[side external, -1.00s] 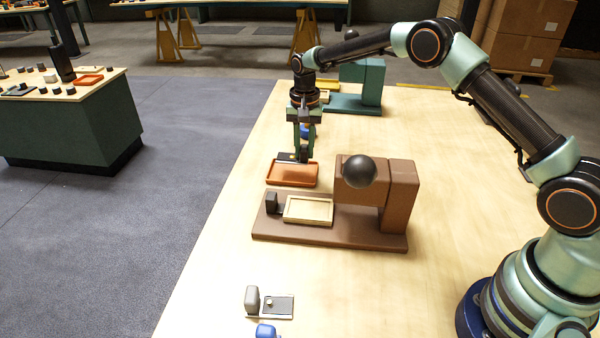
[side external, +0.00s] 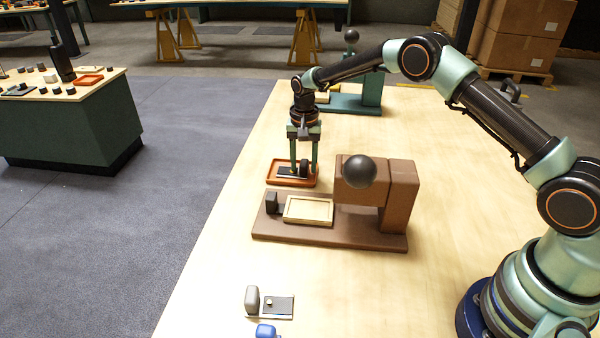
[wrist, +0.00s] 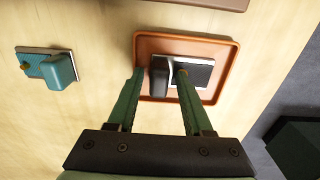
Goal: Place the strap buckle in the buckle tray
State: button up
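The strap buckle, a dark flat plate with a pale edge and an upright dark block, lies in the orange buckle tray (side external: 271,182). In the side view the buckle's plate (side external: 286,171) shows on the tray floor. In the wrist view the buckle's block (wrist: 158,77) stands between my fingers and its plate (wrist: 203,74) reaches to the right, inside the tray's rim (wrist: 225,42). My gripper (wrist: 161,72) points down over the tray, with its fingers apart and gaps visible beside the block. My gripper also shows in the side view (side external: 301,168). The right finger hides part of the plate.
A brown stand (side external: 398,190) with a black ball and a cream tray (side external: 309,209) is close in front of the buckle tray. A grey block piece (side external: 252,299) and a blue piece (side external: 265,331) lie nearer. A teal piece (wrist: 60,71) sits left in the wrist view.

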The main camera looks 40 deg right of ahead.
jog(key=shift+r, duration=0.1)
notch_tip(320, 180, up, 12)
notch_tip(320, 180, up, 9)
jog(key=n+t, duration=0.2)
send_over(304, 162)
jog(key=s, duration=0.5)
jog(key=s+r+n+t, duration=0.2)
jog(key=s+r+n, duration=0.3)
jog(key=s, duration=0.9)
jog(key=s+d+f+n+t, duration=0.1)
jog(key=s+f+n, duration=0.1)
jog(key=s, duration=0.6)
jog(key=shift+f+t, duration=0.3)
